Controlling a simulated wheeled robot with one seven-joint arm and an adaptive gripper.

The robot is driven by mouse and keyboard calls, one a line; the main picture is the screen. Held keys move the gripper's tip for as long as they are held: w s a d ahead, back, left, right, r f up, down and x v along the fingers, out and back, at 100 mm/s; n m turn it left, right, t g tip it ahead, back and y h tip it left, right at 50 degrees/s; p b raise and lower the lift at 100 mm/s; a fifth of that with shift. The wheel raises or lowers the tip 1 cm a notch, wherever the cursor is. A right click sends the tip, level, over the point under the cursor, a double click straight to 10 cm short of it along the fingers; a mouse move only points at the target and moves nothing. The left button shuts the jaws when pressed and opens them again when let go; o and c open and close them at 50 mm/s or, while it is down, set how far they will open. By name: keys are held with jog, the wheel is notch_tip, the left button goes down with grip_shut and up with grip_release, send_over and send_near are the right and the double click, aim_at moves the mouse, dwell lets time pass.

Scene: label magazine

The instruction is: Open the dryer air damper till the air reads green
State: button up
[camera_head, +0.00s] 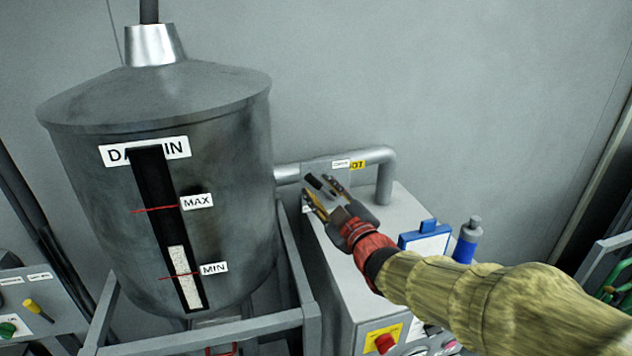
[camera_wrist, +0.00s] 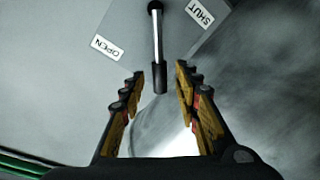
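The damper lever (camera_wrist: 157,45) is a metal rod with a black grip on a grey plate (camera_wrist: 135,22) in the wrist view. It points between the OPEN label (camera_wrist: 107,47) and the SHUT label (camera_wrist: 199,13). In the head view its black grip (camera_head: 313,181) shows small on the pipe beside the hopper. My gripper (camera_head: 320,191) is open at the lever. In the wrist view its fingers (camera_wrist: 158,82) stand on either side of the grip's end, with gaps on both sides. No green air reading can be made out.
A large hopper (camera_head: 90,200) with MAX and MIN marks stands left of the lever. A bent pipe (camera_head: 384,170) runs behind it to the grey dryer cabinet (camera_head: 335,275). A blue-framed board (camera_head: 425,243) and a blue bottle (camera_head: 466,245) are on the cabinet, near my arm.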

aim_at(317, 185)
jog(key=shift+x, duration=1.9)
jog(key=c, duration=0.3)
jog(key=c, duration=0.4)
grip_shut()
